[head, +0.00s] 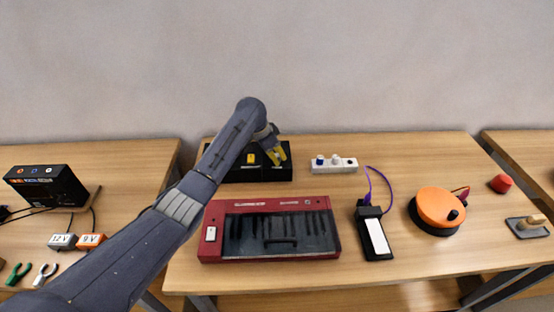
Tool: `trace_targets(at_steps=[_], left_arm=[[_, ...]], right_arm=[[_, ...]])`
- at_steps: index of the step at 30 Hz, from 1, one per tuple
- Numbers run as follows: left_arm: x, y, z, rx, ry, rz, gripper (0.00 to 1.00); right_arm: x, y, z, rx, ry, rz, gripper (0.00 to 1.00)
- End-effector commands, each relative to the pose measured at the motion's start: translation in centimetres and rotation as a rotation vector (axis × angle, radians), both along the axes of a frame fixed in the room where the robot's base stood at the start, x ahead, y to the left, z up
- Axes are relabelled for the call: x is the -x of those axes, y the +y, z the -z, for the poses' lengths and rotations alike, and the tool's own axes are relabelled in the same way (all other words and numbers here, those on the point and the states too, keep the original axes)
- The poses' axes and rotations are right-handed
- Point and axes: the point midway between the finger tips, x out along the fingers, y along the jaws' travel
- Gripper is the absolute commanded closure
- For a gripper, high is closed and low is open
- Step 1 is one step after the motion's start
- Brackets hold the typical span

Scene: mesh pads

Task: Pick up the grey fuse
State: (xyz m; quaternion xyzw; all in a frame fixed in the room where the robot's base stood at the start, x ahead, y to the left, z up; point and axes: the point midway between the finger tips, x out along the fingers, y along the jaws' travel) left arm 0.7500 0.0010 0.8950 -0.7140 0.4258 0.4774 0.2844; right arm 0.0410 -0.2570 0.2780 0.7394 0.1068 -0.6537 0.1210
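My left gripper (275,152) reaches down over the right part of a black tray (275,174) at the back of the middle table. Yellow shows at its tip; I cannot tell whether this is its fingers or something held. A yellow piece (251,158) sits in the tray left of the gripper. I cannot make out a grey fuse for certain. A white strip (347,166) to the right of the tray bears small blue and whitish knobs, too small to identify. My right gripper is not in view.
A red keyboard-like case (210,248) lies in front of the tray. To its right are a black device (375,236) with a purple cable, an orange round device (438,206) and a red knob (500,183). Bare wood lies between the strip and the red case.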

Motion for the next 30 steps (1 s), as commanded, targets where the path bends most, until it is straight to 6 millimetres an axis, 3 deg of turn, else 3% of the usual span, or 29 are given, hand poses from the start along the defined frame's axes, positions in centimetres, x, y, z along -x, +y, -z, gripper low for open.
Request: trace_targets(at_steps=[19, 26, 30], left_arm=[[0.0, -0.1, -0.5, 0.002, -0.001, 0.0, 1.0], [-0.1, 0.0, -2.9, 0.001, -0.004, 0.002, 1.0], [-0.1, 0.0, -5.6, 0.001, -0.005, 0.002, 1.0]], right_arm=[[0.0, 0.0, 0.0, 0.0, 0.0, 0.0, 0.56], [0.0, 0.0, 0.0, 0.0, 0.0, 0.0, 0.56], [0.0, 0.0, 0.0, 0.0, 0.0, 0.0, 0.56]])
